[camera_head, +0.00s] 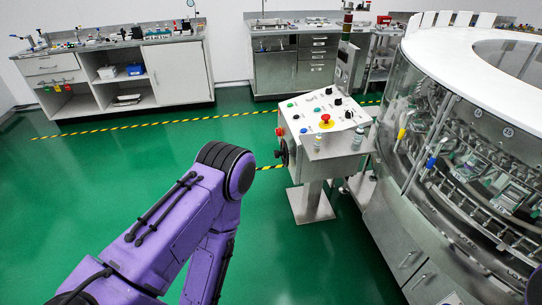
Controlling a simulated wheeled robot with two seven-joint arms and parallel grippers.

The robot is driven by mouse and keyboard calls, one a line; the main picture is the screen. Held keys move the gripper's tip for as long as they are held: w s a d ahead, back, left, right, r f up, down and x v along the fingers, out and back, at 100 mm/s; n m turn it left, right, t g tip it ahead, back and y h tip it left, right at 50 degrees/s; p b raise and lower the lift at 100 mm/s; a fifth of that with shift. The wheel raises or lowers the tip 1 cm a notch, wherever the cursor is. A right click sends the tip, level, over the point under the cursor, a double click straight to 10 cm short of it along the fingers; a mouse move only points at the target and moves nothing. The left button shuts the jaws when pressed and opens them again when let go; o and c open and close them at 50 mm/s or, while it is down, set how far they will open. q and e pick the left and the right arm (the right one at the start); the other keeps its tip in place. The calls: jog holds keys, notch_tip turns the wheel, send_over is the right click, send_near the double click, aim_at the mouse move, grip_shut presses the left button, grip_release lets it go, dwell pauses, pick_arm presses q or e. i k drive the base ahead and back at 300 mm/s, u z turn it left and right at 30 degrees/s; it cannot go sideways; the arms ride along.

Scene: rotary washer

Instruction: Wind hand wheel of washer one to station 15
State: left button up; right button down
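The rotary washer (478,68) stands at the right, with a white ring top, clear curved panels and a steel base. A control console (312,112) stands at its left side on a steel pedestal. A dark round part on the console's left side (282,150), seen nearly edge-on, looks like the hand wheel. Small round station labels (508,132) show inside the washer, too small to read surely. My purple left arm comes in from the lower left and bends down in front of the console, apart from it in the picture. Neither gripper is in view.
The console top carries a red stop button (326,119) and several knobs. A signal post (345,50) rises behind it. A workbench (180,72) stands at the back left and a steel cabinet (275,70) at the back middle. The green floor (110,165) left of the console is clear.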

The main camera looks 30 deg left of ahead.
aim_at(285, 154)
jog(key=u, duration=0.25)
jog(key=k, duration=0.45)
jog(key=u, duration=1.3)
jog(key=i, duration=2.1)
jog(key=z, duration=1.3)
jog(key=i, duration=0.65)
jog(key=z, duration=0.7)
